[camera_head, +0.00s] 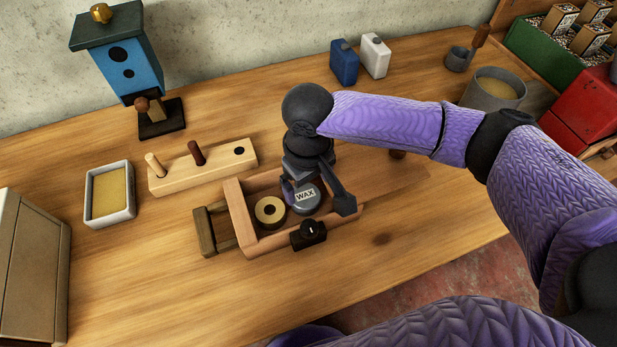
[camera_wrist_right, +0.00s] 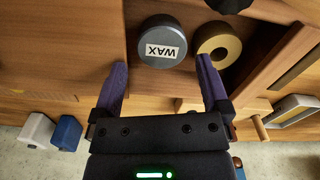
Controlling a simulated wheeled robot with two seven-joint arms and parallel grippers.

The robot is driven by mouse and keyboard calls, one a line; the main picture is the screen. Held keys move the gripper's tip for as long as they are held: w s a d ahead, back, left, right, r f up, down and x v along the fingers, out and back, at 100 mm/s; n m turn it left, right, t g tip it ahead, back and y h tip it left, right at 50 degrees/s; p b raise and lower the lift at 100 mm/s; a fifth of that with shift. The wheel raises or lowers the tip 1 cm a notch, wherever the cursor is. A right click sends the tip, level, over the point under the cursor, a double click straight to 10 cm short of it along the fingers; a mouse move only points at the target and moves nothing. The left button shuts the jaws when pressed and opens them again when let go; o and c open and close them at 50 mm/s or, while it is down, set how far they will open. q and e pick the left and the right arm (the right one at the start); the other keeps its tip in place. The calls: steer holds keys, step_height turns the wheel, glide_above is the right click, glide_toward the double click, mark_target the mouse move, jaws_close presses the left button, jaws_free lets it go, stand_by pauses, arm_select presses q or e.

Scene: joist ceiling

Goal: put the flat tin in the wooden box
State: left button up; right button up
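The flat tin (camera_head: 305,197) is grey and round with a white WAX label. It lies inside the wooden box (camera_head: 238,212), beside a tan ring-shaped roll (camera_head: 269,210). In the right wrist view the tin (camera_wrist_right: 162,42) lies flat just beyond my fingertips, with the roll (camera_wrist_right: 218,44) to its right. My right gripper (camera_head: 318,194) is over the box, pointing down, with its fingers apart. In the wrist view the gripper (camera_wrist_right: 162,76) shows a clear gap and nothing held. The arm and gripper hide part of the box's far right side. My left gripper is not in view.
A black latch-like part (camera_head: 309,234) is on the box's front side. Behind stand a pegged wooden block (camera_head: 203,167) and a blue birdhouse (camera_head: 127,70). A shallow tray (camera_head: 110,194) is at left. The bench front is mostly clear.

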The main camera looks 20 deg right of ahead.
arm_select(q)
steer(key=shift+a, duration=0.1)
arm_select(e)
step_height(320, 180, up, 9)
steer(key=p, duration=0.4)
step_height(320, 180, up, 4)
steer(key=p, duration=0.1)
glide_above(308, 197)
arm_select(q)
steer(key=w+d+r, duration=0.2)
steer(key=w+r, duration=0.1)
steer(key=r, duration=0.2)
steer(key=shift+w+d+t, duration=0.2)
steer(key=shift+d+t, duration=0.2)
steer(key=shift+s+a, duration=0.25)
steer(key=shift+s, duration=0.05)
